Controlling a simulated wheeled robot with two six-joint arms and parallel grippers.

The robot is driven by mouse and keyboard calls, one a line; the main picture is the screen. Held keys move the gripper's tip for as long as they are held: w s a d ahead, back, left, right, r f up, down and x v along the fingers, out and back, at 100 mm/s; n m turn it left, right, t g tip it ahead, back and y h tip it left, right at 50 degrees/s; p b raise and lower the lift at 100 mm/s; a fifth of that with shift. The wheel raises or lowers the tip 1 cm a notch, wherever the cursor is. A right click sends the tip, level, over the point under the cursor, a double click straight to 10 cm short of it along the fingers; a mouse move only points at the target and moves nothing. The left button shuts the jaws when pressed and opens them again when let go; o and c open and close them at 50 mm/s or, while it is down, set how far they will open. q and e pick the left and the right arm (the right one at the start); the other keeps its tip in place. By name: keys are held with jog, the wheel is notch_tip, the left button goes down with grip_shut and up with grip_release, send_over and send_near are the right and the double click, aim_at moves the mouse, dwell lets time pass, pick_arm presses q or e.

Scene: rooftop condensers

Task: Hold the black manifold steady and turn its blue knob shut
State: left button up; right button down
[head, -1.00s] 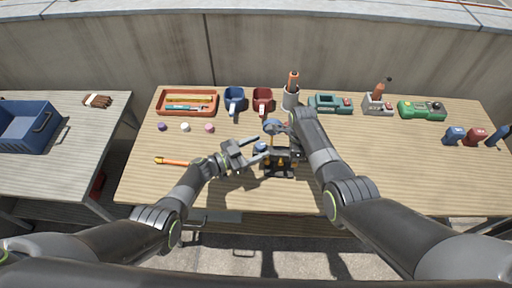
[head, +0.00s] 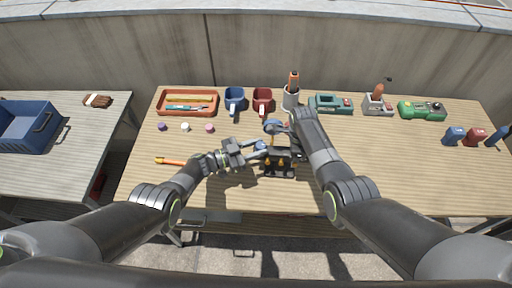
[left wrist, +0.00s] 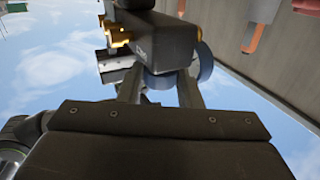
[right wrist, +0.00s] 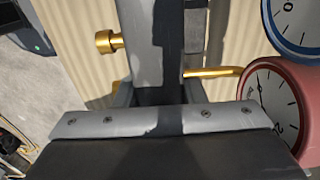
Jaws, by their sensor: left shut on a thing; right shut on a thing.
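The black manifold (head: 280,170) stands on the wooden table in front of me, with brass fittings along its front. Its blue knob (head: 260,145) is at its left end and also shows in the left wrist view (left wrist: 204,62). My left gripper (head: 262,150) reaches in from the left and is shut on the knob, a finger on either side. My right gripper (right wrist: 157,90) comes from above and is shut on the manifold's dark body (right wrist: 155,40). A blue gauge (right wrist: 297,22) and a red gauge (right wrist: 275,105) sit beside it. My right fingertips are mostly hidden in the head view.
The table's right front is clear. A blue crate (head: 28,130) stands on the side table.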

pick_arm(q)
jog(key=shift+f+m+g, duration=0.1)
jog(key=shift+m+g, duration=0.2)
jog(key=o, duration=1)
jog(key=shift+a, duration=0.1)
jog(key=shift+v, duration=6)
jog(key=shift+f, duration=0.1)
